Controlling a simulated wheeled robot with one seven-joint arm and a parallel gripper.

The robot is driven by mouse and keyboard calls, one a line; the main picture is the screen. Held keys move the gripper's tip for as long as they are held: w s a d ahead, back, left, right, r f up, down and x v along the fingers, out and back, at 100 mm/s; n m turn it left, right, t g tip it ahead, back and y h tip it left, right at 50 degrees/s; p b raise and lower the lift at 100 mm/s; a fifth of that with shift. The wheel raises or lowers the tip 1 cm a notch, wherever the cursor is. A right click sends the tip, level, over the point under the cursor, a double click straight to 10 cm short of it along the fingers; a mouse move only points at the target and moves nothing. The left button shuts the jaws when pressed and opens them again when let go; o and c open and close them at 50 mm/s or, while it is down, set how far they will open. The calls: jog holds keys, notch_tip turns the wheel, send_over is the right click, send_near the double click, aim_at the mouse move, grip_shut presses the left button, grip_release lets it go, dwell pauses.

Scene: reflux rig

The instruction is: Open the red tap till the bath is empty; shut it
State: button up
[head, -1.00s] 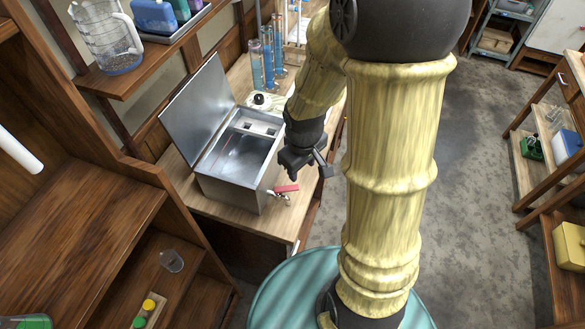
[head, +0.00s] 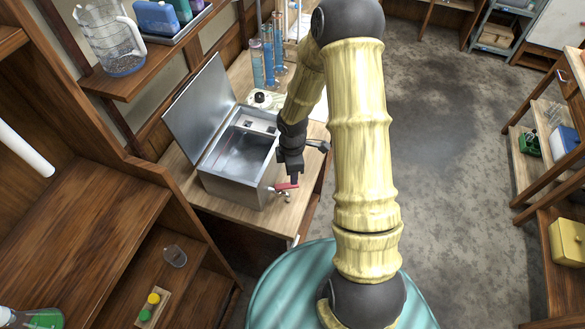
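The metal bath (head: 236,190) is an open steel box on the wooden bench, with its lid (head: 198,105) raised at the back left. The inside (head: 242,152) shows grey; I cannot tell the water level from here. The red tap handle (head: 285,186) sits on a small metal tap (head: 286,196) at the lower right front of the bath. My gripper (head: 293,179) points down right at the red handle. Its fingers are small and partly overlap the handle, so I cannot tell whether they grip it.
Blue glass cylinders (head: 268,62) stand on the bench behind the bath. A shelf at the left holds a glass jug (head: 108,42). A teal round surface (head: 290,285) lies in front of the bench. The grey floor (head: 450,180) to the right is clear.

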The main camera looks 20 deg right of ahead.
aim_at(287, 187)
jog(key=shift+f+b, duration=4.05)
jog(key=shift+f, duration=0.35)
jog(key=shift+r, duration=0.25)
jog(key=c, duration=0.3)
grip_shut()
jog(key=shift+f+n+b, duration=0.3)
jog(key=shift+f+b, duration=0.15)
jog(key=shift+b, duration=1.15)
